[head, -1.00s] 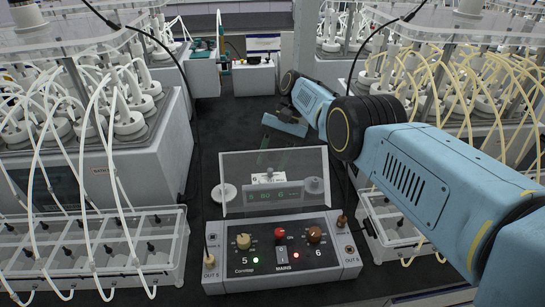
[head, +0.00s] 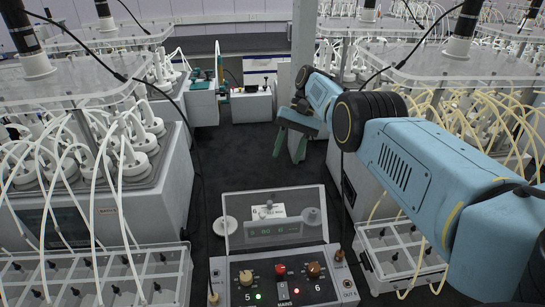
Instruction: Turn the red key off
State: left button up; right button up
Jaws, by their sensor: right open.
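The red key (head: 281,270) is a small red knob on the front panel of a grey control box (head: 242,276) at the bottom centre of the head view. It sits between a cream knob (head: 246,278) and a brown knob (head: 313,270). My right gripper (head: 289,157) is open and empty, its two green fingers pointing down. In the picture it is above the box's clear raised cover (head: 238,206), well apart from the red key. My left gripper is not in view.
The clear cover stands tilted up behind the panel. Reactor units with white tubes (head: 120,160) stand left and units with yellow tubes (head: 490,110) right. White racks (head: 90,280) flank the box. A dark aisle (head: 240,155) lies behind it.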

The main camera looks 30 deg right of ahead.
aim_at(280, 268)
jog(key=k, duration=1)
